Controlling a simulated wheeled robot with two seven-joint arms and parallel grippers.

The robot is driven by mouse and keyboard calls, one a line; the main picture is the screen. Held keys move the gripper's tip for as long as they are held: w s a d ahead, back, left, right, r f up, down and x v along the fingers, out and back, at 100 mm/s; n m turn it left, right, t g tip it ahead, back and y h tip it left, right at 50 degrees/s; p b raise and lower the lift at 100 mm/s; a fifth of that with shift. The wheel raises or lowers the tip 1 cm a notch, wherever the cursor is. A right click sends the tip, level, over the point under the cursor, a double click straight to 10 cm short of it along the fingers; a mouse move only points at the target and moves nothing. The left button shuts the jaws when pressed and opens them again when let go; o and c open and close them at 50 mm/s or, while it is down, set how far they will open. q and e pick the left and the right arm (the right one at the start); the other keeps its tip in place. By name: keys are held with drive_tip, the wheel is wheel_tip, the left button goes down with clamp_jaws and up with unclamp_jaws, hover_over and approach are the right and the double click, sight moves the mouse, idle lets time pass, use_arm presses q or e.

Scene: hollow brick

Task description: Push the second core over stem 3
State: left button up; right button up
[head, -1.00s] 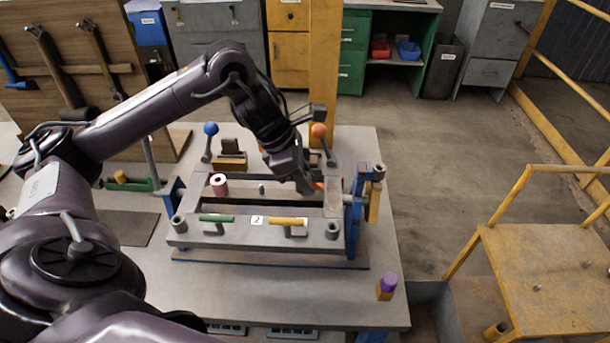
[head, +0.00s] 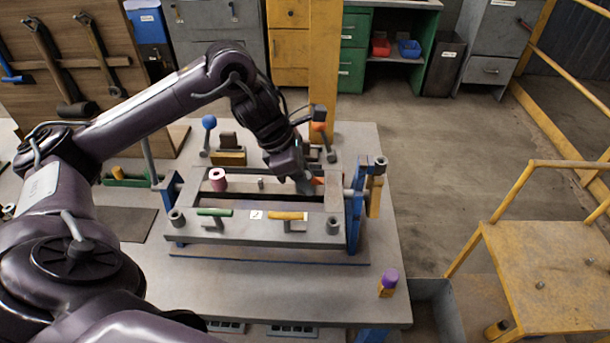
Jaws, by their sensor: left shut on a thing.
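My left gripper (head: 304,186) reaches down into the right part of the grey mould frame (head: 210,230). It is shut on a small orange-red thing (head: 318,181), probably the second core, which is mostly hidden by the fingers. A pink core (head: 217,182) with a hole in its top stands upright at the left inside the frame. A short bare grey stem (head: 261,183) stands between it and my gripper. Stem 3 is not visible; my gripper covers the right end, so I cannot tell whether the held thing is around a stem. My right gripper is not in view.
Green (head: 214,212) and yellow (head: 287,215) handles lie along the frame's front. A blue upright (head: 356,205) stands at its right end. Blue-knobbed (head: 209,122) and orange-knobbed levers stand behind. A purple-topped peg (head: 390,277) stands at the front right. The bench front is mostly clear.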

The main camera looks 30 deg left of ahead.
use_arm(q)
drive_tip(key=o, duration=1)
drive_tip(key=shift+o, duration=0.2)
drive_tip(key=p+v, duration=0.2)
drive_tip(key=v, duration=0.5)
drive_tip(key=shift+a+r, duration=0.15)
drive_tip(key=shift+r, duration=0.2)
drive_tip(key=shift+s+f, duration=0.1)
